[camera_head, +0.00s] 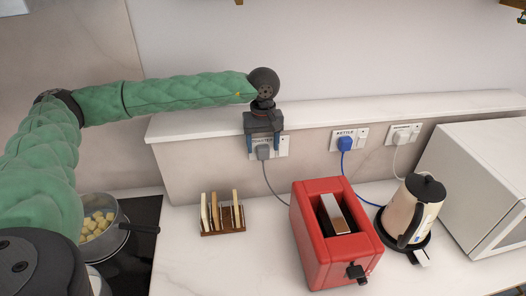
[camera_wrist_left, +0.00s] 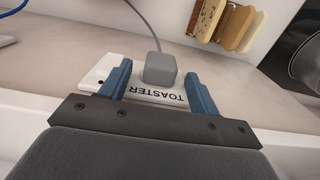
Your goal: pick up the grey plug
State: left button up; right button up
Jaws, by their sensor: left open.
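The grey plug (camera_head: 263,152) sits in the left wall socket, whose plate (camera_head: 283,143) is labelled TOASTER. A grey cord runs down from it toward the red toaster. In the left wrist view the grey plug (camera_wrist_left: 159,69) shows between the blue fingers, with a gap on each side. My left gripper (camera_head: 264,146) is just above and in front of the socket, open, its fingers on either side of the plug. The TOASTER plate (camera_wrist_left: 160,94) also shows in the wrist view. My right gripper is in neither view.
A red toaster (camera_head: 313,241), toast rack (camera_head: 224,232), kettle (camera_head: 402,213) and white microwave (camera_head: 476,170) stand on the counter. A blue plug (camera_head: 345,143) and a white plug (camera_head: 401,138) sit in sockets to the right. A ledge (camera_head: 200,125) runs above; a pot (camera_head: 122,226) is left.

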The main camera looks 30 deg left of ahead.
aim_at(263, 148)
pick_arm(q)
jog(key=shift+c, duration=0.4)
jog(key=c, duration=1.1)
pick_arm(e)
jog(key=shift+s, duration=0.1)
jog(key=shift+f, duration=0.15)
